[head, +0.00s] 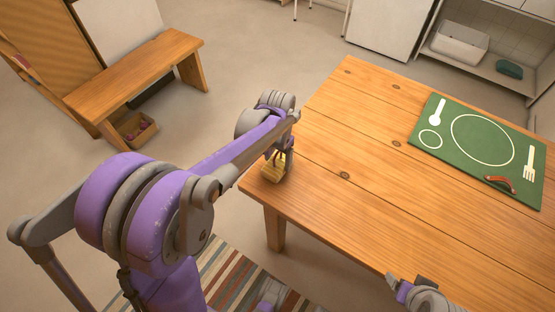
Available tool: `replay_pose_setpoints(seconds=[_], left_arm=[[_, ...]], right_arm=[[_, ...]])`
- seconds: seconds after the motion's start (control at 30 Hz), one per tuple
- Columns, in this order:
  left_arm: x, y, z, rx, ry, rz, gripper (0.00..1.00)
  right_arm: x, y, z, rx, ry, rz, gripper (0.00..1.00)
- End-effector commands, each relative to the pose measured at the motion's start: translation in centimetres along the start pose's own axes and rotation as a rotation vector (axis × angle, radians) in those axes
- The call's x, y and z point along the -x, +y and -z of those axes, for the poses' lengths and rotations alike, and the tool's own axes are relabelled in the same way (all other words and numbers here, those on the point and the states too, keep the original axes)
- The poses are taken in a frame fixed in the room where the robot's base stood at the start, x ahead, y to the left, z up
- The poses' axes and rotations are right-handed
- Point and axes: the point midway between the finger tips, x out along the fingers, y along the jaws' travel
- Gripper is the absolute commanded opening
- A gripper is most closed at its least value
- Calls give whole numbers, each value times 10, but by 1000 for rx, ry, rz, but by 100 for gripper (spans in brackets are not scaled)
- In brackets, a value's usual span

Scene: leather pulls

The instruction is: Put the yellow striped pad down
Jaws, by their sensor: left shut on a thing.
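The yellow striped pad (272,171) is in the head view at the left corner of the wooden table (340,140). My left gripper (279,158) is shut on the pad from above, and its fingers hide part of it. The pad is over the table's left edge area; I cannot tell whether it touches the wood. My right gripper (412,289) shows only partly at the bottom, by the table's front edge, and its jaw state is unclear.
A green mat (455,150) with printed plate and cutlery outlines lies on the table's right side, with a brown curved piece (500,184) on it. The table's middle is bare. A wooden bench (135,75) stands at the back left, and a striped rug (245,275) lies below.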

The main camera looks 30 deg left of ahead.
Motion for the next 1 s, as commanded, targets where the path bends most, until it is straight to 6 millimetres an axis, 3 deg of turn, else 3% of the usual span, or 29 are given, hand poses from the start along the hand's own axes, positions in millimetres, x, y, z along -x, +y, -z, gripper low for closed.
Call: replay_pose_setpoints(seconds=[0.37,0.4,0.5,0.8,1.0], left_arm=[[-6,0,0,0,0,0,16],[-6,0,0,0,0,0,82],[-5,0,0,0,0,0,100],[-2,0,0,0,0,0,100],[27,0,0,1,0,0,100]], right_arm=[[-3,0,-2,0,-1,0,75],[-3,0,-2,0,-1,0,75],[-2,0,-1,0,-1,0,75],[0,0,0,0,0,0,75],[4,0,2,0,2,0,75]])
